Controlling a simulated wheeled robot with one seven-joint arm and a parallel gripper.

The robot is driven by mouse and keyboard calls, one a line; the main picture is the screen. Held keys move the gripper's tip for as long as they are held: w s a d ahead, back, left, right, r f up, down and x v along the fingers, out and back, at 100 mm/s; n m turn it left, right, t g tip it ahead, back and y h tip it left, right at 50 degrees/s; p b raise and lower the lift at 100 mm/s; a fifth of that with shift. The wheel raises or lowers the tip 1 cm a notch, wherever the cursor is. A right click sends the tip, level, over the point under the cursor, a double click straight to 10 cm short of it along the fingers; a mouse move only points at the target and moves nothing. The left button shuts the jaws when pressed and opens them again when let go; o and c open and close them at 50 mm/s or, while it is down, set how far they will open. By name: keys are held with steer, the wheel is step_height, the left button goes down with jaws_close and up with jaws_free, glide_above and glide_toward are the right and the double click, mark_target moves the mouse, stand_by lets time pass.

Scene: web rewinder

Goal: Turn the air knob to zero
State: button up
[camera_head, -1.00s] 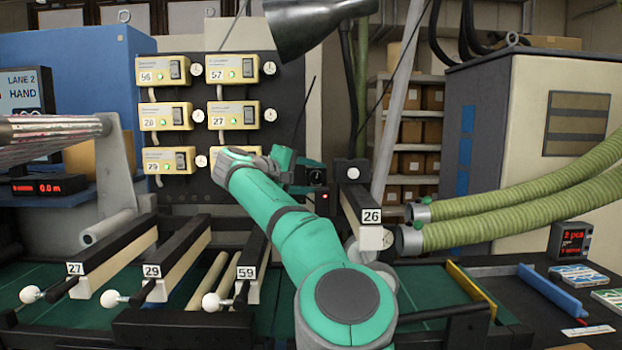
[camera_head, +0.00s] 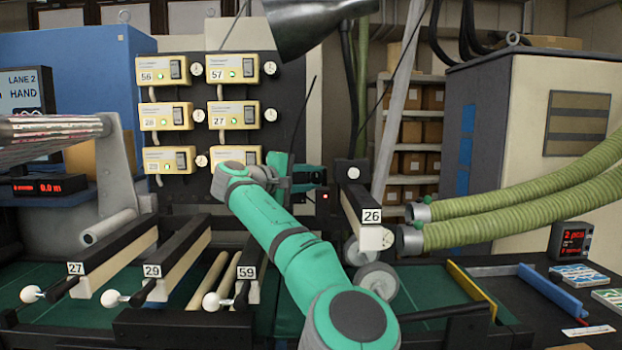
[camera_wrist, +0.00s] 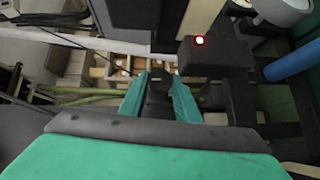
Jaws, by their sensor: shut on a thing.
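My gripper (camera_head: 314,176) is at the centre of the head view, in front of the dark panel's right side and just left of the arm numbered 26. In the wrist view my gripper (camera_wrist: 158,84) has its two teal fingers closed on the sides of a dark knob-like piece (camera_wrist: 158,98), which I take to be the air knob. In the head view the fingers largely hide it. Its scale and pointer cannot be read.
A dark box with a lit red lamp (camera_wrist: 199,40) sits close to my gripper's right in the wrist view. The arm numbered 26 (camera_head: 371,216) stands close right. Numbered yellow boxes (camera_head: 233,115) are on the panel at left. Green hoses (camera_head: 510,208) reach in from the right.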

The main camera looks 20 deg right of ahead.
steer(key=shift+f+n+h, duration=0.15)
steer(key=shift+n+h, duration=0.25)
steer(key=shift+h, duration=0.1)
steer(key=o, duration=1)
steer(key=shift+o, duration=0.2)
steer(key=v, duration=1)
steer(key=shift+s+a, duration=0.25)
steer(key=shift+s, duration=0.15)
steer(key=shift+a, duration=0.1)
